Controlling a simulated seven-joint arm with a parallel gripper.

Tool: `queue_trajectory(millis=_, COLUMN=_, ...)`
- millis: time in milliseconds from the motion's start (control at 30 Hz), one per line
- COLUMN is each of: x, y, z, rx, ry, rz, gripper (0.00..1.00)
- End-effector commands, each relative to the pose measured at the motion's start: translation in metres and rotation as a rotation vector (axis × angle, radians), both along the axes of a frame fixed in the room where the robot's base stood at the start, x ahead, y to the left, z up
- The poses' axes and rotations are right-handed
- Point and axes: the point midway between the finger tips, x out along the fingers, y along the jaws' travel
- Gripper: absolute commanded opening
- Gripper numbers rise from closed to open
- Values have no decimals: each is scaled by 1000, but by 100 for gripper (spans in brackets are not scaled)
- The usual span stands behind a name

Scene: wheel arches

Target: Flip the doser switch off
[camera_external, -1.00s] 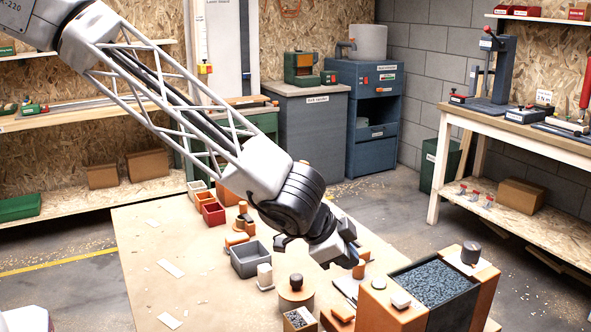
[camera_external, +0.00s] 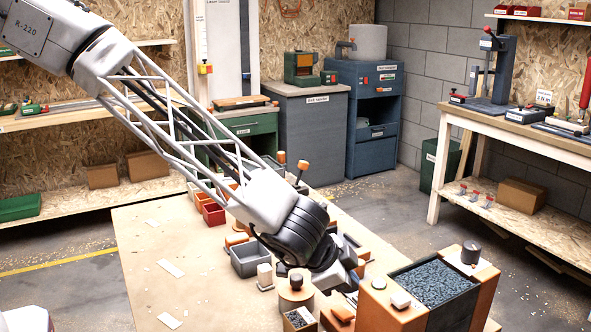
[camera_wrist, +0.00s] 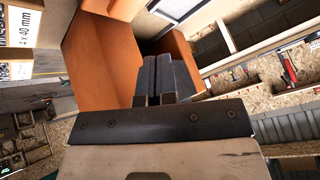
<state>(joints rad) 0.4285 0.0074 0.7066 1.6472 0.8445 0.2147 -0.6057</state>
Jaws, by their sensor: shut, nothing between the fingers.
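An orange-sided box with a dark hopper of grey granules (camera_external: 435,283) stands at the right end of the bench and may be the doser. A small white piece (camera_external: 400,300) and an orange-and-white piece (camera_external: 378,283) sit on its near orange side; I cannot tell whether either is the switch. My gripper (camera_wrist: 163,70) is shut and empty in the wrist view, in front of a large orange surface (camera_wrist: 105,50). I cannot tell whether the fingers touch it. In the external view my wrist hides most of the gripper, just left of the box.
A grey tray (camera_external: 250,260), a round wooden block with a dark knob (camera_external: 296,292) and a small box of granules (camera_external: 299,319) stand close to my wrist. The left of the bench top (camera_external: 190,270) is mostly clear. A box marked 4 x 40 mm (camera_wrist: 18,28) shows at left.

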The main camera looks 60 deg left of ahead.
Motion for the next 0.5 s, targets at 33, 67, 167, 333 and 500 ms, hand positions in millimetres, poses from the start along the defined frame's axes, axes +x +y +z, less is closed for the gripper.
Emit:
queue_trajectory(millis=33, x=0, y=-1, z=-6, rx=0, ry=1, rz=-1, gripper=0)
queue_trajectory(millis=67, x=0, y=-2, z=-8, rx=1, ry=0, rz=-2, gripper=0)
queue_trajectory(millis=167, x=0, y=-4, z=-17, rx=1, ry=0, rz=-1, gripper=0)
queue_trajectory(millis=333, x=0, y=-6, z=-27, rx=0, ry=-1, rz=0, gripper=0)
queue_trajectory(millis=500, x=0, y=-7, z=-32, rx=0, ry=-3, rz=1, gripper=0)
